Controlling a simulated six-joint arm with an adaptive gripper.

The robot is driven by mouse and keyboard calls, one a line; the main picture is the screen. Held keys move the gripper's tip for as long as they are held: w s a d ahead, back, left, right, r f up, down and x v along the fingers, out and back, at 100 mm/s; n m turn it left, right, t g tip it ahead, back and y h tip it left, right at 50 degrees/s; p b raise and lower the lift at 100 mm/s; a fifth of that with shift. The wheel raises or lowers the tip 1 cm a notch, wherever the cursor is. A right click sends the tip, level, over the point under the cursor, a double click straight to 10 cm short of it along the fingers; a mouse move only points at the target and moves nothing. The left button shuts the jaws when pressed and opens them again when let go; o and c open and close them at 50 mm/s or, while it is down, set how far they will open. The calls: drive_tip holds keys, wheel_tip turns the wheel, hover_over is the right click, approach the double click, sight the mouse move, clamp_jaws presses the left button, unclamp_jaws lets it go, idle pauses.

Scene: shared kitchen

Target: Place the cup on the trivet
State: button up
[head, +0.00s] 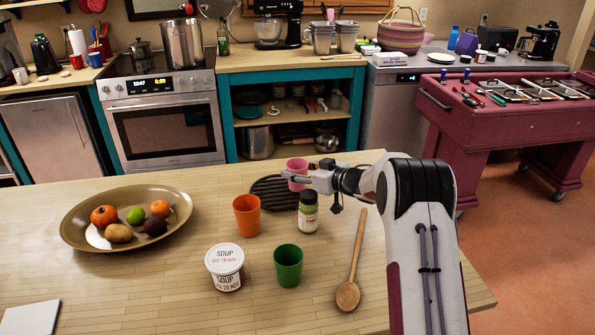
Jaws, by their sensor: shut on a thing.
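A pink cup (297,167) is held in my gripper (292,178), whose fingers are shut on it. It is upright, at the upper right part of the black ribbed trivet (272,192). I cannot tell whether the cup's base touches the trivet or hangs just above it. The gripper and the jar in front hide part of the trivet's right side. An orange cup (247,216) stands on the table in front of the trivet, and a green cup (288,266) stands nearer the front.
A jar with a dark lid (308,213) stands close under my gripper. A soup tub (225,267), a wooden spoon (350,270) and a fruit bowl (80,246) are on the wooden table (150,290).

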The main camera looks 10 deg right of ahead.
drive_tip(key=shift+f, duration=0.15)
drive_tip(key=o, duration=1)
drive_tip(key=shift+r, duration=0.2)
drive_tip(key=shift+v, duration=6.05)
drive_tip(key=shift+w+r, duration=0.1)
